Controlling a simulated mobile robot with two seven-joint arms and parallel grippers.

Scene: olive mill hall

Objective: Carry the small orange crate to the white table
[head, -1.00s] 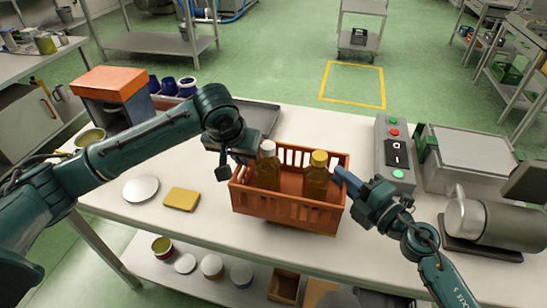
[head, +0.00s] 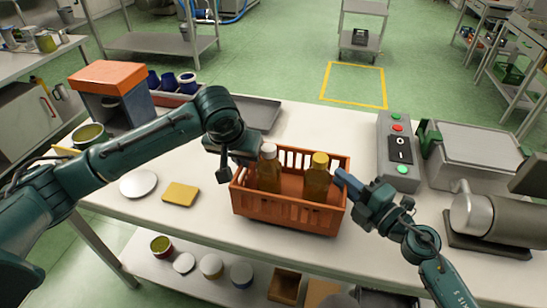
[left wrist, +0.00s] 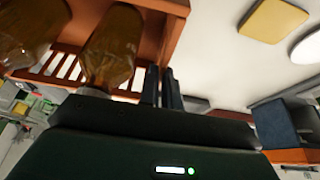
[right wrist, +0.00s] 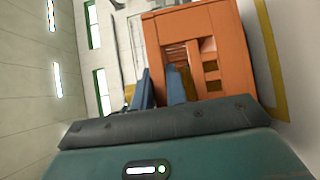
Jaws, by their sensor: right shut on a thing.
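The small orange crate (head: 285,211) is in the middle of the head view, over a pale worktop (head: 150,220). It looks level. Two amber bottles stand in it, one with a white cap (head: 269,172) and one with a yellow cap (head: 317,180). My right gripper (head: 345,180) is shut on the crate's right end wall; the right wrist view shows this orange wall (right wrist: 215,28) at the fingers. My left gripper (head: 228,172) is at the left end; its fingers (left wrist: 163,88) show close together by the rim. Whether they grip is unclear. Contact under the crate is hard to see.
A yellow sponge (head: 180,194) and a white plate (head: 139,184) lie left of the crate. A grey tray (head: 258,113) is behind it. A control box (head: 399,150) and a metal machine (head: 480,150) stand right. Green floor with a yellow-taped square (head: 353,85) lies beyond.

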